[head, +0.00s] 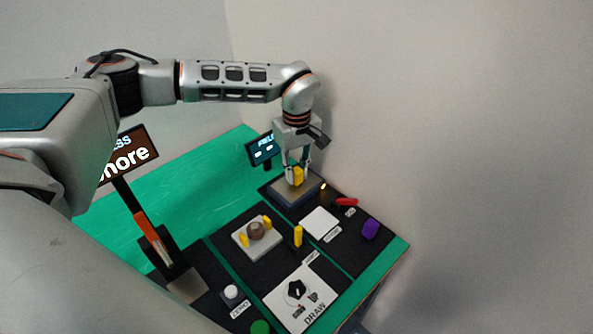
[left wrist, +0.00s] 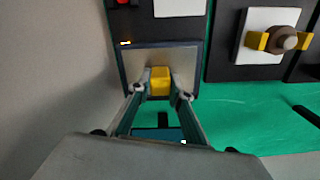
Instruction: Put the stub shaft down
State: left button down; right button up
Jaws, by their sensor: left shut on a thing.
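The stub shaft, a short yellow piece (head: 298,176), is between the fingers of my left gripper (head: 297,173). It also shows in the left wrist view (left wrist: 160,82), where the left gripper (left wrist: 161,93) is shut on it. Below it is a dark-framed pad with a plain metallic top (head: 309,189), which also shows in the left wrist view (left wrist: 184,57). I cannot tell whether the shaft touches the pad. The fingers hide part of its sides. My right gripper is not in view.
A small lit screen (head: 263,149) stands close behind the pad. Near it lie a white plate (head: 319,223), a red piece (head: 346,202) and a purple piece (head: 370,229). A yellow post (head: 298,236) and a white block with a brown knob (head: 243,246) are nearer. Green table (head: 190,175) at left is clear.

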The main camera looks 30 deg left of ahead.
aim_at(297, 169)
pick_arm(q)
jog(key=shift+f, duration=0.2)
jog(key=c, duration=1.8)
grip_release()
jog(key=shift+c, duration=0.2)
notch_tip(297, 169, up, 12)
jog(key=shift+r+b, duration=0.2)
jog(key=shift+b, duration=0.2)
jog(key=shift+d, duration=0.1)
